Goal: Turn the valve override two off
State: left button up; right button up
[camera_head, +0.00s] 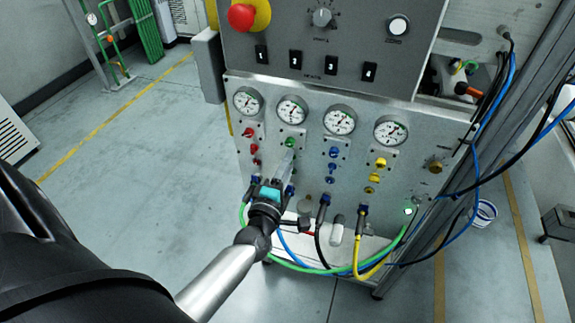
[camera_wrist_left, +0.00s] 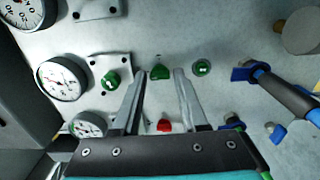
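The valve panel (camera_head: 300,170) carries columns of coloured knobs under gauges. The second column is green, with an upper green knob (camera_head: 289,142) on a small plate; this knob also shows in the left wrist view (camera_wrist_left: 112,80). My left gripper (camera_head: 287,156) reaches this column and hides its lower part in the head view. In the left wrist view the gripper (camera_wrist_left: 160,74) has its fingers apart, with a small green valve knob (camera_wrist_left: 160,72) between the tips. A gap shows on each side of the knob. Another green fitting (camera_wrist_left: 202,67) is right of the tips. My right gripper is not in view.
Red knobs (camera_head: 249,132) are left of the green column; blue (camera_head: 333,152) and yellow (camera_head: 381,162) ones are right. Hoses, including a yellow one (camera_head: 362,240), hang below. A blue hose fitting (camera_wrist_left: 285,95) stands out close to the right of my fingers.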

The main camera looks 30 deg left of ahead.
pick_arm(q)
jog(key=shift+o, duration=1.3)
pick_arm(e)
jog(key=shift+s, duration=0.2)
pick_arm(q)
jog(key=p+v, duration=0.1)
jog(key=v, duration=1.4)
jog(key=shift+s, duration=0.2)
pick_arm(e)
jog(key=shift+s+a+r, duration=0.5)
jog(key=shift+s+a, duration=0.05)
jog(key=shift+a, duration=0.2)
pick_arm(q)
jog(key=shift+a, duration=0.1)
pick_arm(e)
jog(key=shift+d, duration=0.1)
